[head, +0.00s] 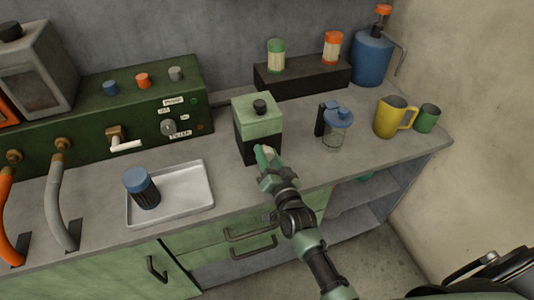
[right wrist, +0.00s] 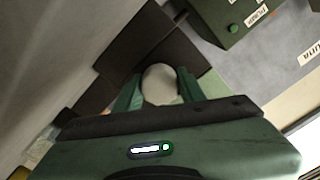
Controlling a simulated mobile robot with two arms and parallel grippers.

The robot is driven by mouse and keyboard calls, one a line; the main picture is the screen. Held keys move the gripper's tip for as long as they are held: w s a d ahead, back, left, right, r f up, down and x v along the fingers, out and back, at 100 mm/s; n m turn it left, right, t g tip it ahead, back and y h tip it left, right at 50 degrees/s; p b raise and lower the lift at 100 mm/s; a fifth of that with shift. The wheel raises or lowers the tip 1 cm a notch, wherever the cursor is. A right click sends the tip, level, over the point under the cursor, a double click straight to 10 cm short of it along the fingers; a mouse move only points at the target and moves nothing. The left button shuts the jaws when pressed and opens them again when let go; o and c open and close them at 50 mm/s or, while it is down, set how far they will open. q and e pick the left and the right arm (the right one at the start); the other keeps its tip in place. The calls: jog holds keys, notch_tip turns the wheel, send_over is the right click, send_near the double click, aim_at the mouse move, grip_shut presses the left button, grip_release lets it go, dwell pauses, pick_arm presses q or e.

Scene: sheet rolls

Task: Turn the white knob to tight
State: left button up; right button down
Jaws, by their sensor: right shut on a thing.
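The white knob (right wrist: 160,84) shows as a pale round shape between the fingers of my right gripper in the right wrist view (right wrist: 160,92). Dark surfaces lie behind it. In the head view my right gripper (head: 267,158) is at the lower front of a box (head: 257,127) with a pale green top and black lower part. The gripper is shut on the knob and mostly hides it there. Any mark for tight is not readable. My left gripper is not in view.
The green panel (head: 85,140) with dials and a tap stands left of the box. A tray (head: 195,185) holds a blue-lidded jar (head: 142,188). A glass jar (head: 336,132), yellow mug (head: 391,118) and green cup (head: 427,117) stand right. The counter's front edge runs below my gripper.

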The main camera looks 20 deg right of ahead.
jog(key=shift+f+m, duration=0.2)
jog(key=shift+m, duration=0.1)
dwell(0.4)
jog(key=c, duration=0.9)
grip_release()
jog(key=shift+o, duration=0.2)
jog(key=shift+r, duration=0.1)
jog(key=s+b, duration=0.1)
jog(key=s, duration=0.7)
jog(key=shift+d, duration=0.1)
